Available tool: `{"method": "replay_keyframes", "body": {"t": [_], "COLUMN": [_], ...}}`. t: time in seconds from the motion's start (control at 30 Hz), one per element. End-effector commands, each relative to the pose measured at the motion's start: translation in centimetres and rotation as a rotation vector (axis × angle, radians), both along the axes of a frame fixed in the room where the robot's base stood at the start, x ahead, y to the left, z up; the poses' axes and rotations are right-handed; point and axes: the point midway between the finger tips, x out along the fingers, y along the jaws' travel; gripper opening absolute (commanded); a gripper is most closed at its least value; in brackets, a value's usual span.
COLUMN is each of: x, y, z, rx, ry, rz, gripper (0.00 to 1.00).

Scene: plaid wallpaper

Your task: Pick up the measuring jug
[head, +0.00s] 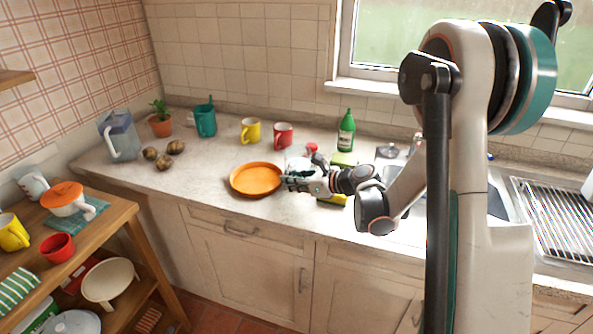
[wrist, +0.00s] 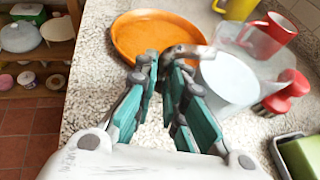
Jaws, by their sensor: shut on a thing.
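In the head view my gripper (head: 288,181) is low over the counter, just right of the orange plate.
The orange plate (head: 256,179) lies close on the left. A red mug (head: 283,135), a yellow mug (head: 250,130) and a green bottle (head: 346,131) stand behind. The counter's front left is clear.

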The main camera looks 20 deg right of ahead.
Motion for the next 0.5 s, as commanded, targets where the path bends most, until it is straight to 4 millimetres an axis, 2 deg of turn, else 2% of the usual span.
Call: {"method": "replay_keyframes", "body": {"t": [0.5], "x": [-0.03], "y": [0.00], "z": [0.82], "rx": [0.001], "ry": [-0.001], "rz": [0.000], "gripper": [0.00]}}
